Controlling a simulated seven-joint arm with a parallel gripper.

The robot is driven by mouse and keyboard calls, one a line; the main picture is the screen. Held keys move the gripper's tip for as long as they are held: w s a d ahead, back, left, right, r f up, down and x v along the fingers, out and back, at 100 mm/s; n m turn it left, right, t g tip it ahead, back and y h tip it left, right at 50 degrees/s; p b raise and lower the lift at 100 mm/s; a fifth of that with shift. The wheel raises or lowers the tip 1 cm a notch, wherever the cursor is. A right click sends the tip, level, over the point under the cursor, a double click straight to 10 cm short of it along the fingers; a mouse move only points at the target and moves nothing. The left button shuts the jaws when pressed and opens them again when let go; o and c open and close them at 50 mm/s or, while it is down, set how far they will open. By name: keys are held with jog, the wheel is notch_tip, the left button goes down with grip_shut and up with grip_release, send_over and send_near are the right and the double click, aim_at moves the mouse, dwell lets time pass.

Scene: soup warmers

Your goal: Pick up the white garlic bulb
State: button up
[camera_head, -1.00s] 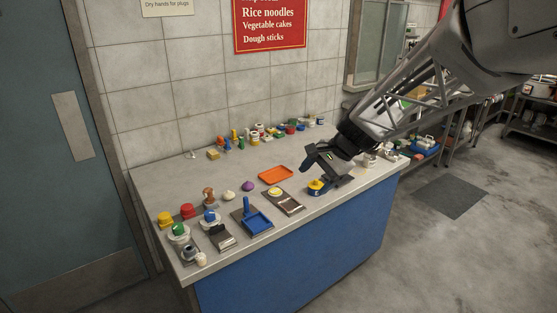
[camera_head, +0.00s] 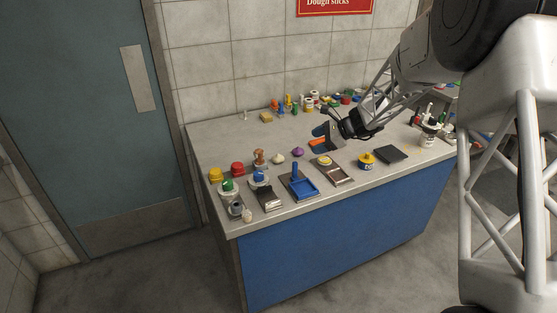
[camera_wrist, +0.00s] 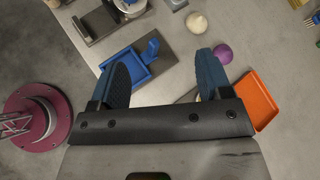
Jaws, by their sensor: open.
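The white garlic bulb (camera_head: 278,158) rests on the grey counter, left of a purple onion-like item (camera_head: 298,152). In the wrist view the bulb (camera_wrist: 197,22) is cream-white and rounded, near the top edge, above the purple item (camera_wrist: 222,54). My gripper (camera_head: 326,138) is above the counter near the orange tray, to the right of the bulb. In the wrist view its two blue fingers (camera_wrist: 163,74) are spread apart with nothing between them; the bulb lies beyond the right finger's tip.
An orange tray (camera_wrist: 262,96) lies right of my fingers, partly hidden in the head view. A blue tray (camera_head: 303,188) with an upright handle stands at the counter's front. Another small pale item (camera_head: 247,216) is at the front left corner. Several coloured containers line the back.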

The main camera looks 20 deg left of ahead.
aim_at(279, 156)
jog(key=w+a+f+m+y, duration=0.1)
jog(key=w+a+f, duration=0.2)
jog(key=f, duration=0.1)
jog(key=w+a+f+m, duration=0.2)
jog(key=w+a+f, duration=0.1)
jog(key=a+f, duration=0.1)
jog(key=w+a+f+m+y, duration=0.1)
jog(key=w+a+f, duration=0.2)
jog(key=a+f, duration=0.1)
jog(key=shift+f+m+t+y, duration=0.3)
jog(key=shift+f, duration=0.45)
jog(key=shift+x, duration=1.2)
jog(key=shift+s+f, duration=0.1)
jog(key=shift+x, duration=2.6)
jog(key=shift+f, duration=0.1)
jog(key=c, duration=0.7)
jog(key=shift+r, duration=5)
